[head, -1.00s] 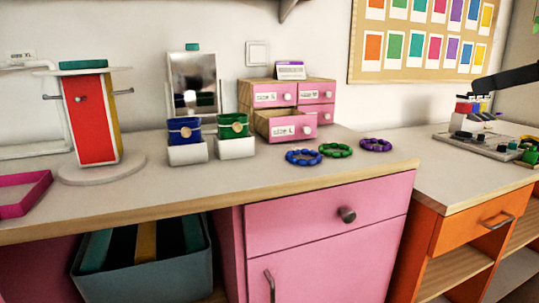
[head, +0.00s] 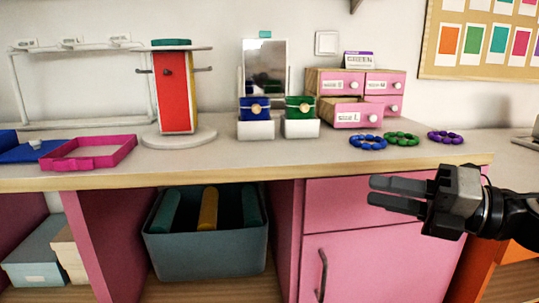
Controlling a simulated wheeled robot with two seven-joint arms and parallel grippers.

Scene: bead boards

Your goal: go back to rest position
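My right gripper (head: 373,190) comes in from the right edge, in front of the pink cabinet door and below the counter's front edge. Its two grey fingers point left, with a gap between them and nothing held. It is apart from the bracelets on the counter. My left gripper is not in view.
On the counter (head: 220,168) stand a blue bracelet (head: 368,142), a green bracelet (head: 402,139), a purple bracelet (head: 445,137), a pink drawer box (head: 358,116), a red display stand (head: 176,100) and a pink tray (head: 90,153). A grey bin (head: 205,245) sits below.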

